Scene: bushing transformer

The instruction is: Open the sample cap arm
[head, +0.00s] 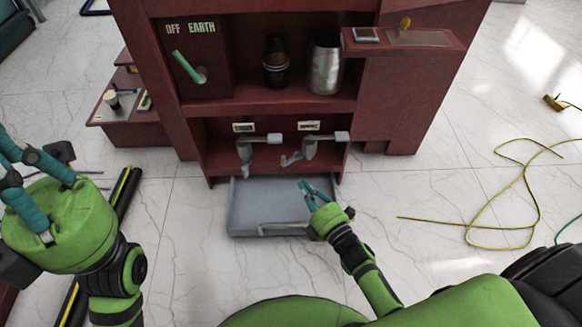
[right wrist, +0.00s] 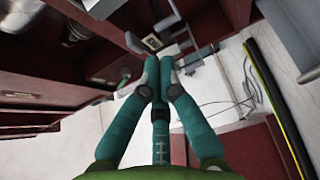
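Two grey valve fittings hang in the lower bay of the maroon cabinet in the head view, a left one (head: 244,150) and a right one (head: 310,147). Each has an arm with a pale block at its right end; I cannot tell which is the sample cap arm. My right gripper (head: 308,194) is below the right fitting, over the grey drawer, apart from the fittings. Its teal fingers also fill the middle of the right wrist view (right wrist: 159,78), tips close together; whether they meet is unclear. My left gripper (head: 22,185) is at the far left, fingers spread and empty.
The grey drawer (head: 242,198) sticks out below the fittings, with a handle (head: 284,228) in front. A dark insulator (head: 275,65) and a metal canister (head: 326,68) stand on the shelf above. A yellow-green cable (head: 470,225) lies on the right floor.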

